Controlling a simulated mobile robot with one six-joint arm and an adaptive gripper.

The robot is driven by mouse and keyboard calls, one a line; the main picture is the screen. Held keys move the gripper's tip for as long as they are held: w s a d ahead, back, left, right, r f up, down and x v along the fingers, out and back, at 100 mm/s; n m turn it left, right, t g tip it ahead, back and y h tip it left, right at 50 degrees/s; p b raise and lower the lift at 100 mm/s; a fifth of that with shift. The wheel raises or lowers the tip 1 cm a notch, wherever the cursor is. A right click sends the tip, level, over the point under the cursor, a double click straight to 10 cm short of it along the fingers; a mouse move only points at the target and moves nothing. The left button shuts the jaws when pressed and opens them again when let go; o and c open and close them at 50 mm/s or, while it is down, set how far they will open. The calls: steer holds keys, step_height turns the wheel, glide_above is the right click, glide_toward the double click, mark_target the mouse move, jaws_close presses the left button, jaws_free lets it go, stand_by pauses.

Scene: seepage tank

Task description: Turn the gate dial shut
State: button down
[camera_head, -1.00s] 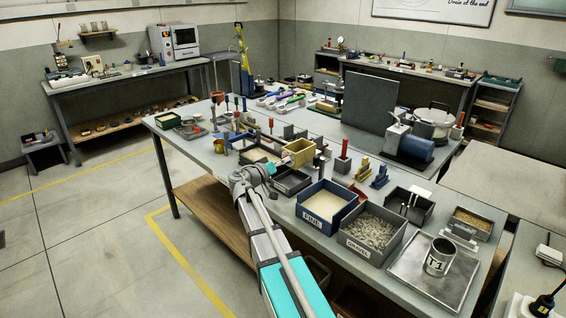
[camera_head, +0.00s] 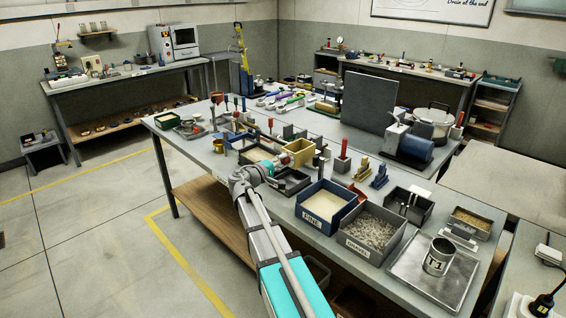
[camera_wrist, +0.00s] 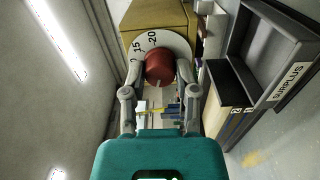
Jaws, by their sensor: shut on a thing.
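In the head view my gripper (camera_head: 281,162) reaches the near side of the box; the knob is mostly hidden there.
A grey tray marked SURPLUS (camera_wrist: 283,80) lies close to the right of my gripper in the wrist view. In the head view, a blue bin of sand (camera_head: 326,204) and a grey gravel bin (camera_head: 370,235) stand to the right. The floor at left is clear.

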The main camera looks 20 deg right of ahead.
steer(key=shift+n, duration=0.6)
steer(key=shift+c, duration=1.9)
jaws_free()
steer(key=shift+a, duration=0.1)
steer(key=v, duration=1.2)
